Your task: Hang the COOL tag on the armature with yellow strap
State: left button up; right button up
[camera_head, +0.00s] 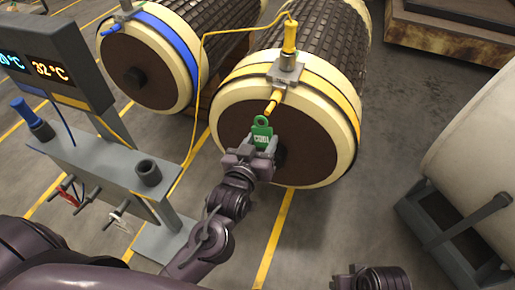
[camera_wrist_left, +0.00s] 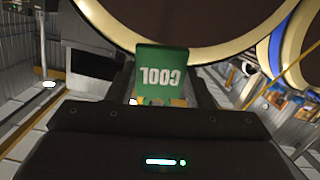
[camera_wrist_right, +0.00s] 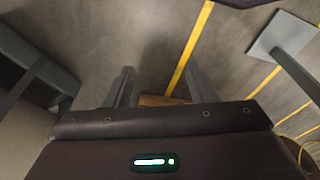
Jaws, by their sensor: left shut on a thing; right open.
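The green COOL tag (camera_head: 262,137) is held upright in my left gripper (camera_head: 255,150), with its ring end up. It also shows between the fingers in the left wrist view (camera_wrist_left: 162,72). The armature with the yellow strap (camera_head: 240,140) lies just behind the tag, its brown end face toward me. A yellow peg (camera_head: 272,104) sticks out from the grey clamp (camera_head: 285,72) on that strap, above the tag; the tag looks apart from it.
An armature with a blue strap (camera_head: 150,75) lies to the left. A grey stand with temperature displays (camera_head: 50,62), a blue handle (camera_head: 32,115) and hanging tags (camera_head: 115,213) is at left. A pale cylinder on a dark frame (camera_head: 480,165) stands right.

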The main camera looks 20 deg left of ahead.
pick_arm(q)
jog(key=shift+w+f+b, duration=0.2)
jog(key=shift+w+b, duration=0.15)
jog(key=shift+w, duration=0.3)
jog(key=shift+w+f+b, duration=0.15)
jog(key=shift+w+b, duration=0.15)
jog(key=shift+w, duration=0.3)
jog(key=shift+s+r, duration=0.1)
pick_arm(e)
jog(key=shift+w+a+f+t+y, duration=0.15)
jog(key=shift+w+a+t, duration=0.1)
jog(key=shift+a, duration=0.15)
jog(key=shift+w+a+t+y, duration=0.15)
jog(key=shift+w+a+t, duration=0.1)
jog(key=shift+a, duration=0.15)
pick_arm(q)
jog(key=shift+r+p, duration=0.1)
jog(key=shift+p, duration=0.55)
pick_arm(e)
jog(key=shift+s+r, duration=0.15)
jog(key=shift+r, duration=0.25)
jog(key=shift+s+f, duration=0.15)
jog(key=shift+f, duration=0.05)
pick_arm(q)
jog(key=shift+w, duration=0.3)
pick_arm(e)
jog(key=shift+r, duration=0.25)
